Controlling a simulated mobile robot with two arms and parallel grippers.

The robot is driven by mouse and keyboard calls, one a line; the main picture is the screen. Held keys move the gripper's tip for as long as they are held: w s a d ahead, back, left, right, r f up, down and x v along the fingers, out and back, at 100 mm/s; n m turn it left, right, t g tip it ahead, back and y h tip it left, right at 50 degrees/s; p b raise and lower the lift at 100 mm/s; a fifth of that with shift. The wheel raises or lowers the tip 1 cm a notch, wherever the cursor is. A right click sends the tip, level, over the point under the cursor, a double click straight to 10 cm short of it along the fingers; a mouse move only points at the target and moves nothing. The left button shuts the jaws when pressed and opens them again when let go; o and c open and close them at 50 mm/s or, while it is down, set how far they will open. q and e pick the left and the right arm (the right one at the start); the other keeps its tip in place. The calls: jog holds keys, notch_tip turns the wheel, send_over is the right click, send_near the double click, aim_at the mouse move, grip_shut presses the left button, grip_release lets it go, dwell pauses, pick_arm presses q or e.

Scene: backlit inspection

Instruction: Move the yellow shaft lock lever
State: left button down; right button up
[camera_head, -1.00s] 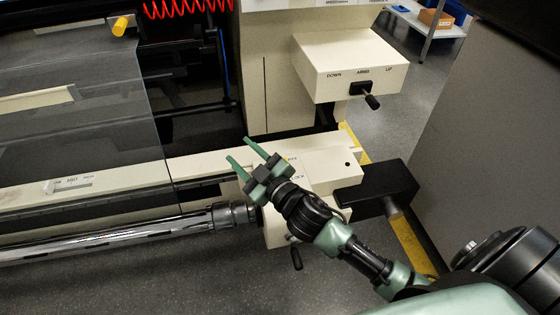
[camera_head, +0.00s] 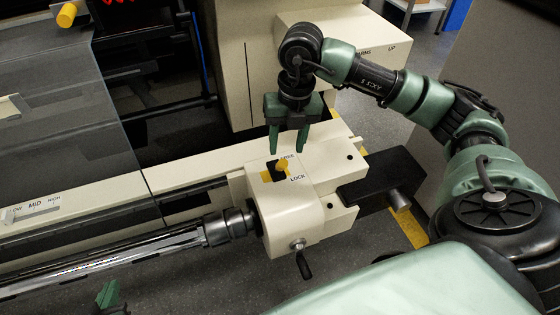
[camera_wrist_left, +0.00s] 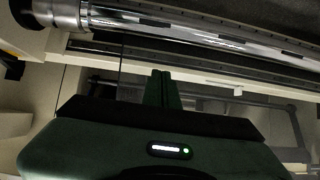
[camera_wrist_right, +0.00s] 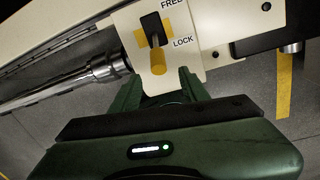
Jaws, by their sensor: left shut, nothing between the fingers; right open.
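The yellow shaft lock lever (camera_head: 282,165) stands up from a dark slot with a yellow surround on the cream end block (camera_head: 300,210), between the printed words FREE and LOCK. It also shows in the right wrist view (camera_wrist_right: 158,62), with its yellow knob just beyond and between the fingers. My right gripper (camera_head: 288,152) is open, pointing down just above and behind the lever, not holding it. My left gripper (camera_head: 108,295) is mostly cut off at the bottom left of the head view; in the left wrist view its fingers (camera_wrist_left: 161,88) are together with nothing between them.
A shiny shaft (camera_head: 120,255) runs left from the end block. A black-handled crank (camera_head: 304,265) sits on its front. A dark block (camera_head: 380,180) juts out at the right. A clear panel (camera_head: 70,130) covers the left side, and a cream cabinet (camera_head: 250,70) stands behind.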

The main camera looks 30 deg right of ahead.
aim_at(283, 163)
jog(key=f, duration=0.2)
jog(key=f+b, duration=0.1)
jog(key=f, duration=0.3)
jog(key=shift+a+f+b, duration=0.25)
jog(key=shift+a+b, duration=0.1)
jog(key=shift+a, duration=0.05)
pick_arm(q)
jog(key=w+d+r+t+h, duration=0.1)
jog(key=w+r+t, duration=0.3)
jog(key=r, duration=0.4)
jog(key=shift+w+d+t+h, duration=0.35)
jog(key=shift+d+t, duration=0.25)
jog(key=shift+d, duration=0.1)
pick_arm(e)
jog(key=shift+w+f, duration=0.1)
jog(key=shift+f, duration=0.25)
grip_shut()
